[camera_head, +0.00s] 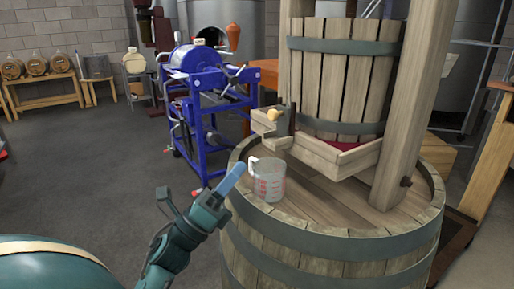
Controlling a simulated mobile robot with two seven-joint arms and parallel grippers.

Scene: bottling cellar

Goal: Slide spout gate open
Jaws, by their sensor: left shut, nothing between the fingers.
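A wooden press with a slatted basket (335,75) stands on a large upright barrel (330,245). Its wooden tray (335,160) narrows to a spout (268,131) at the left. A dark upright plate (292,121), which looks like the spout gate, stands at the spout, with a light wooden knob (272,115) beside it. I cannot tell how far the plate is raised. A clear measuring jug (269,181) with red markings stands on the barrel top below the spout. My left gripper (238,167) is shut and empty, left of the jug and below the spout. My right gripper is out of view.
A blue machine on a wheeled frame (205,95) stands behind, left of the press. The press's thick wooden post (408,100) rises at the right. Small casks (36,66) sit on a bench at the far left. The grey floor (85,150) at left is clear.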

